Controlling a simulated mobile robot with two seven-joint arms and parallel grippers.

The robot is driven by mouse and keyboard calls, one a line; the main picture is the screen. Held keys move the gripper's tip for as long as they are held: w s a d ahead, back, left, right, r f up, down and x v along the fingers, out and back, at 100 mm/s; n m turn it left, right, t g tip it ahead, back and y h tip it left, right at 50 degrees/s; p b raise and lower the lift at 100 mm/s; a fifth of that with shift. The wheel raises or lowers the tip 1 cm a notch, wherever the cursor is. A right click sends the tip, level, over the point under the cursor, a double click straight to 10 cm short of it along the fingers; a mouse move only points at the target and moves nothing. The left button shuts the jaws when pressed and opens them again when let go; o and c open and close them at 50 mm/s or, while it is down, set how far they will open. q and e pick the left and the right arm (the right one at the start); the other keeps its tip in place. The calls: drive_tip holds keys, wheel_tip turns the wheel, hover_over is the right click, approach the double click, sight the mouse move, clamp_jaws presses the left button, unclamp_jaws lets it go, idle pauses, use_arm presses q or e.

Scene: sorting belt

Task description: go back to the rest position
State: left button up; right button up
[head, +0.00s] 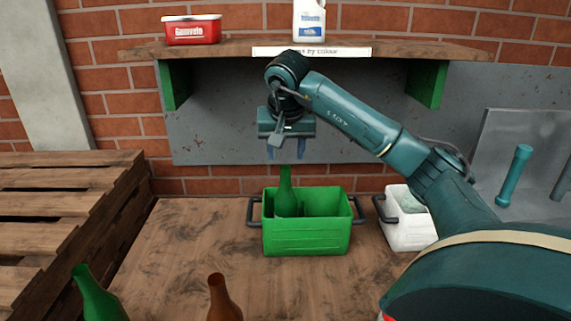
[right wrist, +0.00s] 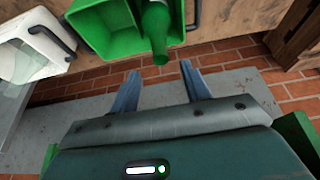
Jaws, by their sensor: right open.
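My right gripper (head: 286,150) is open and empty above the green crate (head: 307,240). Its two blue-grey fingers also show apart in the right wrist view (right wrist: 161,90). A green bottle (head: 285,192) stands in the left part of the green crate, its neck just below the fingertips. In the right wrist view the bottle (right wrist: 157,30) lies beyond the fingers, not between them. My left gripper is in neither view.
A white crate (head: 408,236) stands right of the green one, partly hidden by my right arm. Another green bottle (head: 97,297) and a brown bottle (head: 222,299) are at the near edge. A wooden shelf (head: 225,48) with a red tin (head: 191,30) and white jug (head: 309,20) overhangs behind. Pallets (head: 60,215) are stacked left.

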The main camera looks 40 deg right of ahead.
drive_tip(key=shift+v, duration=1.1)
